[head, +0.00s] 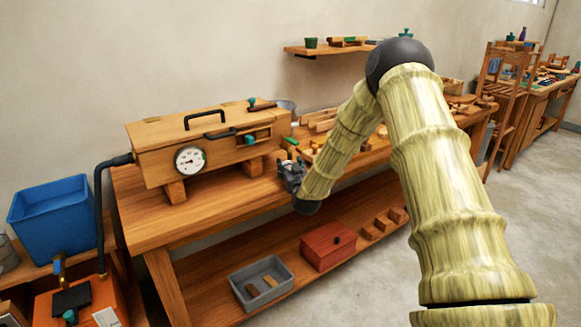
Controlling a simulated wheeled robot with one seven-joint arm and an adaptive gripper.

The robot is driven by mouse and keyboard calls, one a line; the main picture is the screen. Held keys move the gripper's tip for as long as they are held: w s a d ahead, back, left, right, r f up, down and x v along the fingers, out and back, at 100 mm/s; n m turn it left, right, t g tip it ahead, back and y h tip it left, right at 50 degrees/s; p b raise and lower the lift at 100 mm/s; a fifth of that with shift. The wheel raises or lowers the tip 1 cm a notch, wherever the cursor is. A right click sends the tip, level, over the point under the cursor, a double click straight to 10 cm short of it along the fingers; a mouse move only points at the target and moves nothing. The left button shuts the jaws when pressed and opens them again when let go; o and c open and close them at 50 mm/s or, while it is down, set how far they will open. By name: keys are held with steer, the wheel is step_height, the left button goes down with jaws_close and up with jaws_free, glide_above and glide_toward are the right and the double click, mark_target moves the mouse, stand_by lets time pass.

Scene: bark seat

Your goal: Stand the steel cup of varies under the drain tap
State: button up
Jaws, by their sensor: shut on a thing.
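My gripper (291,176) is small and dark grey in this view, at the front edge of the workbench, just right of the wooden steam box (160,152). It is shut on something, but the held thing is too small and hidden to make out. I cannot pick out the steel cup with certainty. A grey metal vessel (284,104) shows partly behind the right end of the box. I cannot clearly identify the drain tap; a small green-topped part (292,141) shows just above my gripper.
The workbench (215,195) has bare wood before the box. Wooden pieces lie to its right, partly behind my arm. The lower shelf holds a grey tray (242,297) and a red box (322,245). A blue tub (50,222) and a black hose (98,215) are at left.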

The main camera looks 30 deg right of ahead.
steer(key=o, duration=1.1)
steer(key=v, duration=1.2)
